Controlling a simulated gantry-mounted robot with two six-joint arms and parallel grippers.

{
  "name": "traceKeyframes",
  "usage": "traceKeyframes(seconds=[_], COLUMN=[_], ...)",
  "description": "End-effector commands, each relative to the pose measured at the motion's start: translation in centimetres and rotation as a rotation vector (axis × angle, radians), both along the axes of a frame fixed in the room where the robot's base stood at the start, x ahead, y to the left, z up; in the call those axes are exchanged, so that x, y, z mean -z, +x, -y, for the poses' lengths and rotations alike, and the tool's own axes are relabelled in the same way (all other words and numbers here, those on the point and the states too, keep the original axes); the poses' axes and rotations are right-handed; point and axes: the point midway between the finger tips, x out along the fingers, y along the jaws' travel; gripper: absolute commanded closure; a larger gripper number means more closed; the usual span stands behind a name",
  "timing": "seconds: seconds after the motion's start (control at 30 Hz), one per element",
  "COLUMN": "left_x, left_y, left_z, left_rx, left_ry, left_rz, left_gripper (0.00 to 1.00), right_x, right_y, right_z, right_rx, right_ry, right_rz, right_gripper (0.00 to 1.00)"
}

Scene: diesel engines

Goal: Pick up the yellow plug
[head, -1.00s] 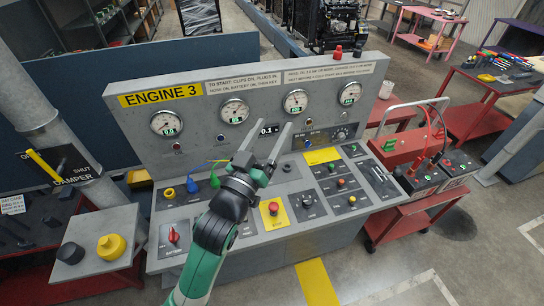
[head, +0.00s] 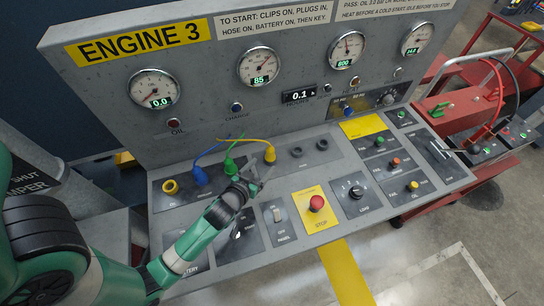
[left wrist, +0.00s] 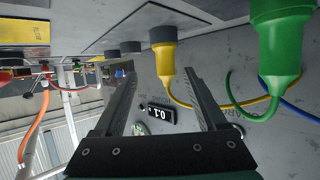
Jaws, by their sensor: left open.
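The yellow plug (head: 270,153) stands in a socket on the sloped console, its yellow cable arching to the left. In the left wrist view the yellow plug (left wrist: 164,58) is ahead of the fingers, in the gap between their tips. My left gripper (head: 257,177) is open and empty, just in front of and below the plug in the head view. In the left wrist view its two fingers (left wrist: 160,78) are spread wide. My right gripper is not in view.
A green plug (head: 231,165) and a blue plug (head: 199,175) stand close on the left. Two dark sockets (head: 309,148) are on the right. The gauge panel (head: 215,108) rises behind. A red stop button (head: 316,203) and a switch (head: 278,213) are nearby.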

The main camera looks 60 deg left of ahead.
Motion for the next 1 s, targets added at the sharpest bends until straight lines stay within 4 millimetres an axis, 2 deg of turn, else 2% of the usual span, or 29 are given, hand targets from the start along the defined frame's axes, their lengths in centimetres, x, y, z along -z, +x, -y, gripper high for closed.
traceKeyframes(seconds=[0.03,0.23,0.5,0.77,1.0], left_x=[0.7,0.6,2.5,2.9,4.2], left_y=[-0.2,0.1,3.6,4.6,7.4], left_z=[-0.2,-0.7,-3.5,-4.3,-6.7], left_rx=[-0.008,-0.012,-0.012,-0.011,-0.012], left_ry=[-0.001,0.000,0.002,0.001,0.001], left_rz=[-0.001,0.002,0.003,0.002,0.002], left_gripper=[0.26,0.26,0.26,0.26,0.26], right_x=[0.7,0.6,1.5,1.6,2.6], right_y=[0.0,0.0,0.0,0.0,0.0], right_z=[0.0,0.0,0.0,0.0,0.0], right_rx=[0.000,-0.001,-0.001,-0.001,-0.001], right_ry=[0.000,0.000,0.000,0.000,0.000], right_rz=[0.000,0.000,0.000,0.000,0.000], right_gripper=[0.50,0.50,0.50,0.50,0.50])
